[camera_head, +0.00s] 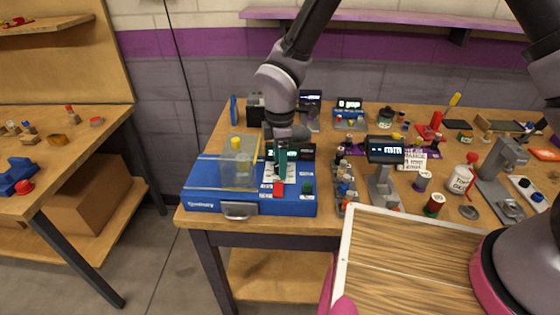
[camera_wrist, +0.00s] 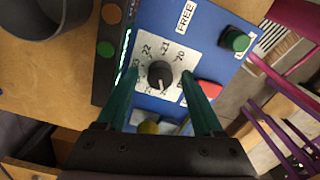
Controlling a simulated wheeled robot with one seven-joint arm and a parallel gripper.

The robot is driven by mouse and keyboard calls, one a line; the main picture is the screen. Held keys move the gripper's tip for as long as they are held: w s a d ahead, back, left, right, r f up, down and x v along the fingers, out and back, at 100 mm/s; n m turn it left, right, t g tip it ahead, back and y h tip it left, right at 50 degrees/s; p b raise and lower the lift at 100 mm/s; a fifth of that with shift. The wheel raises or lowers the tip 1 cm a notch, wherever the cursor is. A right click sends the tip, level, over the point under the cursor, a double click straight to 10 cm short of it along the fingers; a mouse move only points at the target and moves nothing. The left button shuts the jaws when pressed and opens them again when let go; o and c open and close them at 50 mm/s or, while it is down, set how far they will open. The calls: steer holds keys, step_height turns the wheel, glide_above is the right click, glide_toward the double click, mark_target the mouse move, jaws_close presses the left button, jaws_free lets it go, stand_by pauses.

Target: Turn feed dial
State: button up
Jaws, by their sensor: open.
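The feed dial (camera_wrist: 160,75) is a small black knob with a light pointer mark, on a white numbered plate (camera_wrist: 150,50) in the wrist view. My gripper (camera_wrist: 157,57) is open, with one green finger on either side of the dial. Gaps show between the fingers and the knob, and the height of the fingertips above the panel is hard to tell. In the head view my gripper (camera_head: 280,160) points down at the blue machine (camera_head: 220,203) and hides the dial.
A red button (camera_head: 278,189) and a green button (camera_head: 307,187) sit close to the dial. A clear guard (camera_head: 240,172) with a yellow knob (camera_head: 236,143) stands to its left. A display stand (camera_head: 385,150) and many small items crowd the bench to the right.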

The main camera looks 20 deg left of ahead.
jaws_close()
steer(key=shift+m, duration=0.3)
steer(key=m, duration=0.3)
steer(key=shift+m, duration=0.3)
steer(key=m, duration=0.3)
steer(key=shift+m, duration=0.3)
steer(key=m, duration=0.4)
steer(key=shift+m, duration=1.9)
